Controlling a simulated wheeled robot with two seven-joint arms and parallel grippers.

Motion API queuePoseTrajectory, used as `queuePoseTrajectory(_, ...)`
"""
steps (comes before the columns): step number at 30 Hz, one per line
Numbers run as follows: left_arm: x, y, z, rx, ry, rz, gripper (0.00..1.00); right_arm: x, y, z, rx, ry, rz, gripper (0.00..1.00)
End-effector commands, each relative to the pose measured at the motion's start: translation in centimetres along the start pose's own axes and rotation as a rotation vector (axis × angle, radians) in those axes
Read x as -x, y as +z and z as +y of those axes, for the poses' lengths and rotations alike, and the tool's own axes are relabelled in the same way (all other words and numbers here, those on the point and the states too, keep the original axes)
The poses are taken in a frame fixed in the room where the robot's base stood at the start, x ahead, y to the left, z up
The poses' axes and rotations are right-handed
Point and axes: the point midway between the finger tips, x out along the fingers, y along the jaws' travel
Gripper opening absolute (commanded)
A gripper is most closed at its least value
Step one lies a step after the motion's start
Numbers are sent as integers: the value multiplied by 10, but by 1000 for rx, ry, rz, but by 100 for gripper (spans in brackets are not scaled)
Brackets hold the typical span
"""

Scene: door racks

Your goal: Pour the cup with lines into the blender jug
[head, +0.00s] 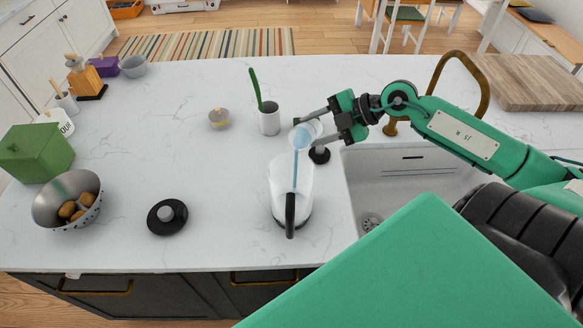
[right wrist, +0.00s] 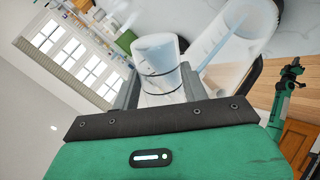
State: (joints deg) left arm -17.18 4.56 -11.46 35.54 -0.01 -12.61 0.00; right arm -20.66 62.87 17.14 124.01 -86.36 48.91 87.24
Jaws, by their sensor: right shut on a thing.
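My right gripper (head: 308,128) is shut on the cup with lines (head: 303,137), above the blender jug. In the right wrist view the cup (right wrist: 157,62) is pale with thin dark lines and sits between the fingers. The cup is tilted, and a light-blue stream runs from it down into the jug's mouth. The blender jug (head: 280,186) stands upright on the counter, whitish and see-through with a black handle facing me. It also shows in the right wrist view (right wrist: 235,28). My left arm's end (right wrist: 291,72) shows small at the right of the wrist view; its jaw state is unclear.
A black disc with a grey knob (head: 155,222) lies left of the jug. A grey cup (head: 269,122) with a green utensil and a small bowl (head: 219,122) stand behind. The sink (head: 385,170) and brass tap (head: 486,85) are right. A metal bowl (head: 50,207) is far left.

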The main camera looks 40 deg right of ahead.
Motion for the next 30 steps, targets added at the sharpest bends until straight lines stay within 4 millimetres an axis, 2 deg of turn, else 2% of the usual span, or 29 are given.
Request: queuePoseTrajectory(30,-7,1,0,0,0,0,0,2,-5,4,82,0,-62,15)
